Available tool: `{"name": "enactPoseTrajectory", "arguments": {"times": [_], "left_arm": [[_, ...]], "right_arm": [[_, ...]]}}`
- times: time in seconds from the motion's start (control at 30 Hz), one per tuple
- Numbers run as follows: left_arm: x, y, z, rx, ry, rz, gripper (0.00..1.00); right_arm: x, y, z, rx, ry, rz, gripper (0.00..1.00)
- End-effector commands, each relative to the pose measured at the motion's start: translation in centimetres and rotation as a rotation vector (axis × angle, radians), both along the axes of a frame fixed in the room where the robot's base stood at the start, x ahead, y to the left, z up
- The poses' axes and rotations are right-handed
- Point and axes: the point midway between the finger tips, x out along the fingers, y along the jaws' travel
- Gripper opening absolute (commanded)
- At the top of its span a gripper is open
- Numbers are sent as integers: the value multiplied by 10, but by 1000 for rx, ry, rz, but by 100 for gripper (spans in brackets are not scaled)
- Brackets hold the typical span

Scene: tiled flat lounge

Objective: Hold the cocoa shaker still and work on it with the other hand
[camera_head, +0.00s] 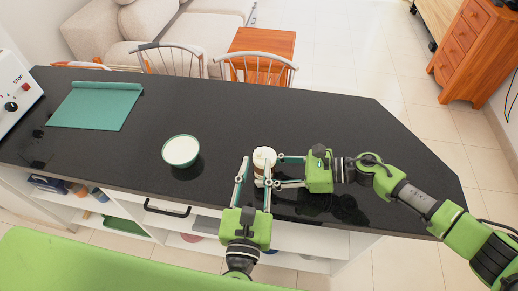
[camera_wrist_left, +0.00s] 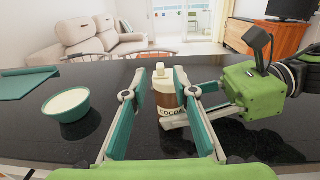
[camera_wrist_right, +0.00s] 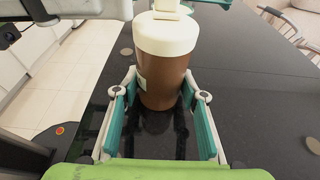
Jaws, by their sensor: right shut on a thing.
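The cocoa shaker (camera_head: 264,157) stands upright on the dark counter, with a brown body, a pale label and a white lid with a small top. Its label shows in the left wrist view (camera_wrist_left: 168,111). My right gripper (camera_head: 272,171) is shut around the body from the right; in the right wrist view the shaker (camera_wrist_right: 163,80) sits between its fingers. My left gripper (camera_head: 256,166) comes from the near side, its fingers open and apart, pointing at the shaker. In the left wrist view the shaker shows between and beyond these fingers. Whether they touch it I cannot tell.
A green bowl with white contents (camera_head: 181,150) stands left of the shaker. A teal mat (camera_head: 98,107) and a white appliance (camera_head: 15,85) lie farther left on the counter (camera_head: 330,125). Chairs (camera_head: 255,66) stand along the far edge. The counter's right part is clear beyond my right arm.

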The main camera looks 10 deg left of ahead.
Motion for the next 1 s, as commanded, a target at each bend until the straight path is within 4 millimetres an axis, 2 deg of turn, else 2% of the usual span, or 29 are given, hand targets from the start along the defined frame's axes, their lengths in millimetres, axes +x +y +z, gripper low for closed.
{"name": "enactPoseTrajectory", "arguments": {"times": [0.1, 0.3, 0.47, 0.7, 0.77, 0.8, 1.0], "left_arm": [[25, 1, 1, -1, -3, 2, 26], [50, 2, 0, 2, -1, 0, 26], [57, 2, 0, 2, 0, -1, 26], [57, 2, 0, 2, 0, -2, 26], [57, 2, 0, 2, 0, -2, 13], [57, 2, 0, 2, 0, -2, 2], [57, 2, 0, 2, 1, -2, 0]], "right_arm": [[0, 0, -1, -1, 1, 0, 27], [0, 0, -1, -1, 1, -1, 27], [0, 0, -1, -1, 1, -1, 27], [0, 0, -1, -2, 0, -2, 27], [1, -1, -1, -2, 0, -2, 27], [0, -1, -1, -1, 0, -2, 27], [1, -1, -1, -1, 0, -2, 27]]}}
